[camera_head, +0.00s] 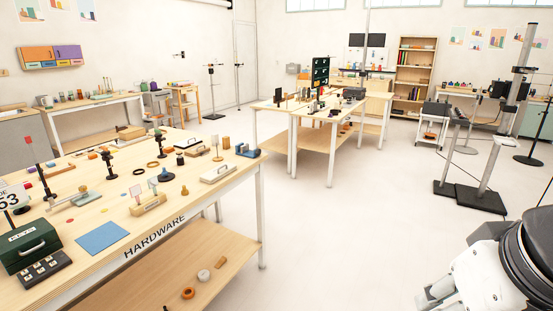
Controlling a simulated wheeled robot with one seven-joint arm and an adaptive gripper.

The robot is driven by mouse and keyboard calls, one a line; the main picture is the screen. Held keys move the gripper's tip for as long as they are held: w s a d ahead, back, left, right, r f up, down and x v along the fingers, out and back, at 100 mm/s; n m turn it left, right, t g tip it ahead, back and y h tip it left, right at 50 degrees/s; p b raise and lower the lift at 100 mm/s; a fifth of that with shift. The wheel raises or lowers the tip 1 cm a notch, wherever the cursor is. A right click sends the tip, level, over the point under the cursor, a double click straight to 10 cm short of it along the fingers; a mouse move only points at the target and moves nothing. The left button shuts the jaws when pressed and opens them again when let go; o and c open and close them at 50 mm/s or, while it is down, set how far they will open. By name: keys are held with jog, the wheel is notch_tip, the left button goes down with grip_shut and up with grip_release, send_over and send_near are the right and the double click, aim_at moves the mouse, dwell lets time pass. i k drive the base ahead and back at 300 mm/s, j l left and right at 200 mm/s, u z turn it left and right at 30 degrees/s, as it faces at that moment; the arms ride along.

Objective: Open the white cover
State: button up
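A low white cover-like piece with a dark handle (217,173) lies near the right end of the wooden table marked HARDWARE. I cannot tell whether it is the white cover or whether it is hinged. A similar pale piece with a dark handle (196,149) sits just behind it. My gripper (432,296) is at the bottom right, grey and white, partly cut off by the frame edge. It is far from the table, over open floor. Its finger opening is not clear, and I see nothing held in it.
The HARDWARE table (90,262) fills the left and holds a green box (28,246), a blue mat (102,238) and several small props. A lower shelf (190,262) sits beneath. A second table (300,118) stands behind. The floor between is clear; black-based stands (470,198) are at right.

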aim_at(184, 143)
jog(key=i, duration=1.1)
jog(key=i+u, duration=0.1)
jog(key=i, duration=0.95)
jog(key=i+l+u, duration=0.2)
jog(key=i+u, duration=0.3)
jog(key=i+l+u, duration=1.45)
jog(key=l, duration=0.35)
jog(key=k+j, duration=0.05)
jog(key=k, duration=0.05)
